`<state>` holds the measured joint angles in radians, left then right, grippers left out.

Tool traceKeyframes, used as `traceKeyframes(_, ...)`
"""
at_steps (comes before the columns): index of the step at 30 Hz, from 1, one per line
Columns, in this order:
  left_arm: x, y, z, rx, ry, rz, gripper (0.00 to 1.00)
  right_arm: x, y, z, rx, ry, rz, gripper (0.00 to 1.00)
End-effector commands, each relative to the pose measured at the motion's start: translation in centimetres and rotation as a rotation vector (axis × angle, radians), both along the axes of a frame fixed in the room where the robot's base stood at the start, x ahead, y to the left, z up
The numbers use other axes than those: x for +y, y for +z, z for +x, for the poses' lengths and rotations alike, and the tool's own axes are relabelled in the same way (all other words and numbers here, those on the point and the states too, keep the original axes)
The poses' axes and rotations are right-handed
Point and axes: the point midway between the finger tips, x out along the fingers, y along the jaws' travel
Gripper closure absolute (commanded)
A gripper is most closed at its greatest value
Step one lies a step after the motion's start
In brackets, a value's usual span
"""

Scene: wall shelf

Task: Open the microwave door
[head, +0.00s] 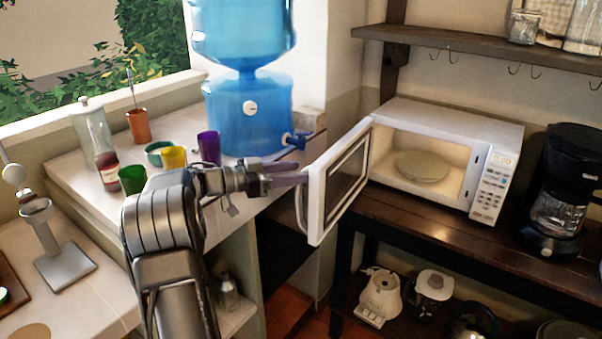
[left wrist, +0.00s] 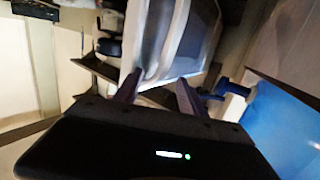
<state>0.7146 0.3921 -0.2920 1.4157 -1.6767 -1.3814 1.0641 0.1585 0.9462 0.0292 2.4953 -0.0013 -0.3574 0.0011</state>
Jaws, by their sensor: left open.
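The white microwave (head: 447,125) stands on the dark wooden counter, its lit inside and round plate (head: 423,165) in plain view. Its door (head: 318,203) stands wide open, swung out to the left of the body. The curved door handle (head: 300,208) is on the door's outer, left side. My left gripper (head: 293,172) is open, with its fingertips just left of the door near the handle's upper part. In the left wrist view the door (left wrist: 195,45) lies just past the open fingers (left wrist: 158,88); contact cannot be told. My right gripper is not in view.
A blue water dispenser (head: 248,108) stands behind my left gripper, its tap (head: 297,139) close by. Purple (head: 209,147) and yellow (head: 173,158) cups stand on the tiled counter. A black coffee maker (head: 563,190) is right of the microwave. A shelf (head: 470,42) hangs above.

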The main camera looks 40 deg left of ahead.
Motion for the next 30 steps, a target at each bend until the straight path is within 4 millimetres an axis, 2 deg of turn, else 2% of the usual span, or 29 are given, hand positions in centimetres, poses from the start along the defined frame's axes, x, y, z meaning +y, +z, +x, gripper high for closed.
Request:
traceKeyframes(9, 1.7, -0.2, -0.7, 0.004, 0.0, -0.001, 0.51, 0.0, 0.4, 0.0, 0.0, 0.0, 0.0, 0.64)
traceKeyframes(30, 1.8, -0.5, -0.7, 0.008, 0.002, -0.002, 0.51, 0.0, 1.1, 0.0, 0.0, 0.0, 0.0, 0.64)
